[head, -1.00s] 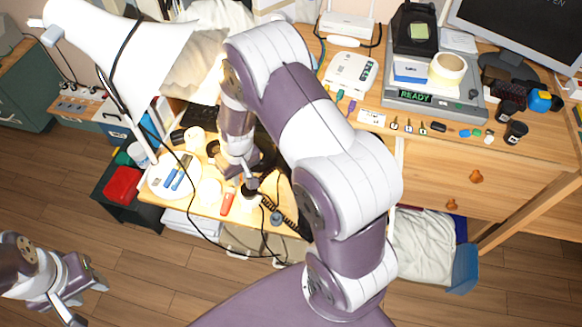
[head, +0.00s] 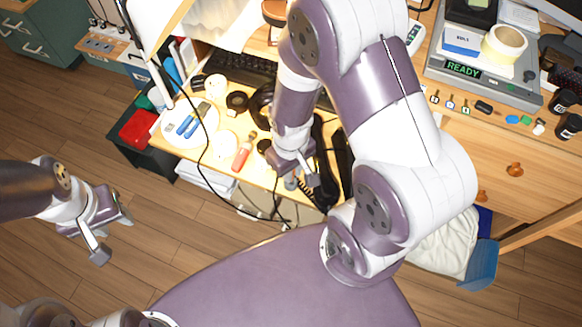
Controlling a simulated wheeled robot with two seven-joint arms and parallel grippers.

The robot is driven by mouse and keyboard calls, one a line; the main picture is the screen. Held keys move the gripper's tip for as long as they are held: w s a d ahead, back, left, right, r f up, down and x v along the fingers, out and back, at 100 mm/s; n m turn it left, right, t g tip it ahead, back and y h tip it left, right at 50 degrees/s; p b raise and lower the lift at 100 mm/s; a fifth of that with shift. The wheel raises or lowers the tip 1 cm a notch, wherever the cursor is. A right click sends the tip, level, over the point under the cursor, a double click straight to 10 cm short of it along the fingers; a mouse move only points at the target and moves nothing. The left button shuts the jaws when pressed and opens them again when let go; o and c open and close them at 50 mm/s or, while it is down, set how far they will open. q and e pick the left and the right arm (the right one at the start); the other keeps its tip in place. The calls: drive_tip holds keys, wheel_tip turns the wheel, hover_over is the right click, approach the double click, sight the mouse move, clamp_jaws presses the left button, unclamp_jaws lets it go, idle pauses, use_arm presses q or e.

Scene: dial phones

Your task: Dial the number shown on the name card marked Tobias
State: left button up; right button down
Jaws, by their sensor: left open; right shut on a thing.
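My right gripper (head: 302,176) is low over the front of the small desk, beside a black coiled cord and a dark long shape (head: 340,155) that may be part of a phone. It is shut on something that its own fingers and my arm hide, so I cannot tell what. My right arm covers much of the desk's right part. No phone dial shows clearly, and no name card marked Tobias can be read. My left gripper (head: 112,228) is open and empty over the wooden floor, left of the desk.
A red-orange tube (head: 243,152), a white round tray (head: 190,127) with blue items and a black keyboard (head: 240,68) lie on the small desk. A lamp and thin cable hang in front. A scale reading READY (head: 463,69) stands at right.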

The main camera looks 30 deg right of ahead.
drive_tip(key=shift+p, duration=0.55)
idle(1.2)
drive_tip(key=shift+f+b, duration=0.8)
drive_tip(key=shift+f, duration=0.5)
idle(0.4)
drive_tip(key=c, duration=1)
unclamp_jaws()
drive_tip(key=shift+c, duration=0.2)
wheel_tip(320, 180, up, 12)
drive_tip(key=p, duration=0.3)
drive_tip(key=shift+p, duration=0.4)
drive_tip(key=shift+r, duration=0.4)
